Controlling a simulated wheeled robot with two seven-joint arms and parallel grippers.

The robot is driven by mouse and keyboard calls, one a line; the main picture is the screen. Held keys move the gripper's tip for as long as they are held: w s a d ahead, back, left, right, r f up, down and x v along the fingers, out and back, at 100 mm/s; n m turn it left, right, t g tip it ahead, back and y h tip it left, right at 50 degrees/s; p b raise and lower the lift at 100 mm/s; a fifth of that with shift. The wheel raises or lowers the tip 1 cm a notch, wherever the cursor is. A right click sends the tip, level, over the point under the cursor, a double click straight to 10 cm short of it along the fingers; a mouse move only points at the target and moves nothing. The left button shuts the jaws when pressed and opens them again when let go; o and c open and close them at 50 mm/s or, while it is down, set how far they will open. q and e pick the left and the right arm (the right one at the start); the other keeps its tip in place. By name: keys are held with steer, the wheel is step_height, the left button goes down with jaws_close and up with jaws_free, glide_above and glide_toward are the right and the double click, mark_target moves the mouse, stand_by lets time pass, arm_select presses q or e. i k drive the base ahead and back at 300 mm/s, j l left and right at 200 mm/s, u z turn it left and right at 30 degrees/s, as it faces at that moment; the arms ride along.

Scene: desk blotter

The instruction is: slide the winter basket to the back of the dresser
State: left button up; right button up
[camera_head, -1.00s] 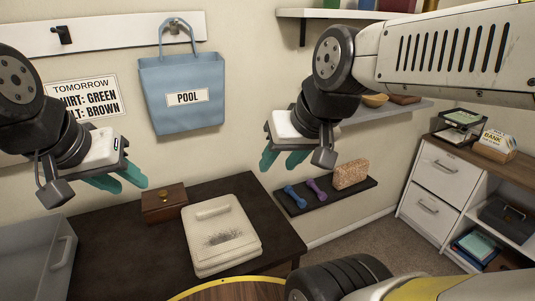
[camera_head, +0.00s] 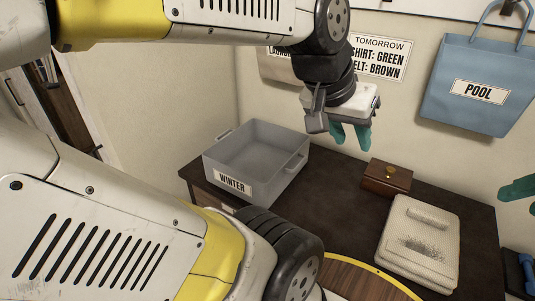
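The winter basket (camera_head: 282,178) is a grey, open, empty-looking bin with a WINTER label on its front and a handle at each end. It stands upright at the left end of the dark dresser top (camera_head: 335,195). My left gripper (camera_head: 350,137), with teal fingers, is above and to the right of the basket, near the wall. Its fingers are apart with nothing between them, and it does not touch the basket. Only teal finger parts of my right gripper (camera_head: 518,189) show at the right edge, well away from the basket; its opening is cut off.
A small brown wooden box (camera_head: 387,178) and a folded cream textile (camera_head: 420,243) lie to the right on the dresser. A blue POOL bag (camera_head: 479,88) and a TOMORROW sign (camera_head: 379,58) hang on the wall. Bare dresser top lies between basket and box.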

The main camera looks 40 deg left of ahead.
mark_target(256, 162)
steer(key=u, duration=1.5)
steer(key=j+z, duration=0.25)
steer(key=j, duration=0.4)
steer(key=i+j, duration=0.05)
